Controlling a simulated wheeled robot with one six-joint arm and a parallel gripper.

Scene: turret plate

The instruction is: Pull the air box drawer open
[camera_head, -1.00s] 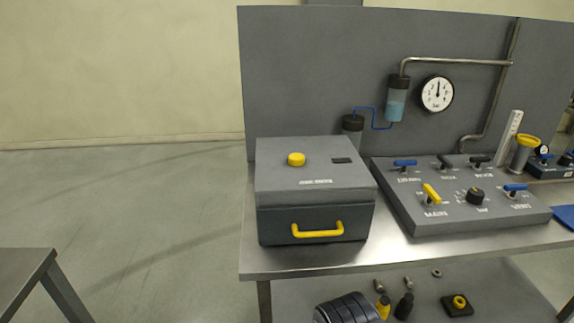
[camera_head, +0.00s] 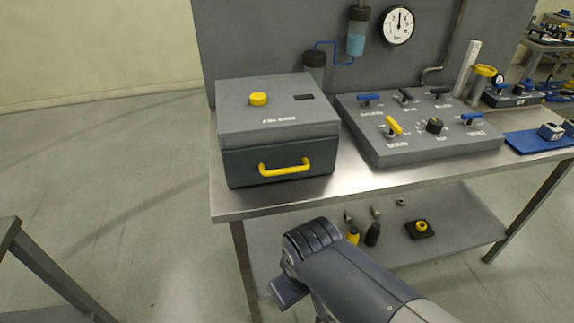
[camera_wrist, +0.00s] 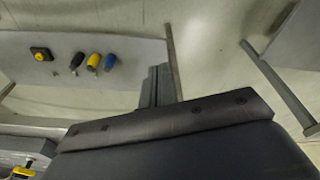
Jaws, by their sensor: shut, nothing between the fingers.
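The air box (camera_head: 235,110) is a grey box with a yellow knob on top, at the left end of the steel table. Its dark drawer front (camera_head: 242,166) sits flush, closed, and carries a yellow bar handle (camera_head: 285,171). My arm enters the head view from below, in front of the table and apart from the handle. My gripper's fingers (camera_wrist: 158,86) show in the wrist view as two narrow dark jaws, shut together with nothing between them. The wrist view does not show the drawer handle; my own dark wrist body fills its lower part.
A grey valve panel (camera_head: 385,155) stands right of the box, with blue, black and yellow levers. The table's front edge (camera_head: 400,190) lies below the box.

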